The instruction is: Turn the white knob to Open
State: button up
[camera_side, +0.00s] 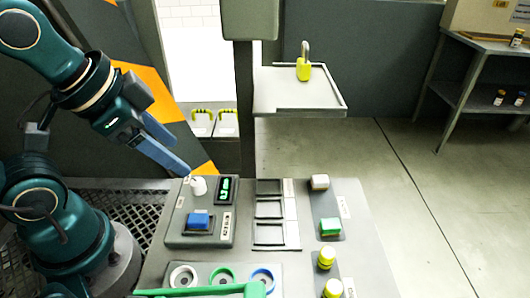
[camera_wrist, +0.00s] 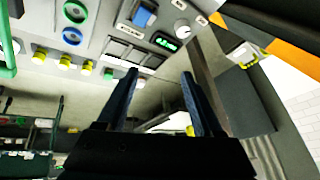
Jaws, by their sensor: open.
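The white knob (camera_side: 198,186) stands on the upper left of the grey control panel (camera_side: 172,228), beside a small green-lit display (camera_side: 226,190). In the wrist view the knob (camera_wrist: 181,28) is near the top, beyond and right of the fingertips, with a small label on either side; I cannot read them. My gripper (camera_side: 180,158) is open with nothing between its blue fingers. In the side view its tips are just up and left of the knob, apart from it. In the wrist view the fingers (camera_wrist: 160,74) point toward the panel.
A blue button (camera_side: 198,220) sits just below the knob. Empty square slots (camera_side: 269,209), a green button (camera_side: 330,227) and yellow knobs (camera_side: 326,258) are further right. A grey post (camera_side: 245,110) rises behind the panel, with a shelf (camera_side: 290,100) holding a yellow padlock (camera_side: 304,70).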

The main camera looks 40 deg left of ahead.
jog(key=w+a+f+m+g, duration=0.2)
jog(key=w+m, duration=0.2)
jog(key=m, duration=0.1)
jog(key=m+g, duration=0.2)
jog(key=g, duration=0.1)
send_over(197, 182)
jog(key=f, duration=0.5)
jog(key=shift+d+f, duration=0.2)
jog(key=shift+s+a+f+g, duration=0.1)
jog(key=shift+f+g, duration=0.05)
jog(key=shift+f, duration=0.35)
jog(key=shift+s+a+f+g, duration=0.1)
jog(key=shift+f+g, duration=0.05)
jog(key=shift+f, duration=0.3)
jog(key=shift+w+f, duration=0.15)
jog(key=shift+f, duration=1.95)
grip_shut()
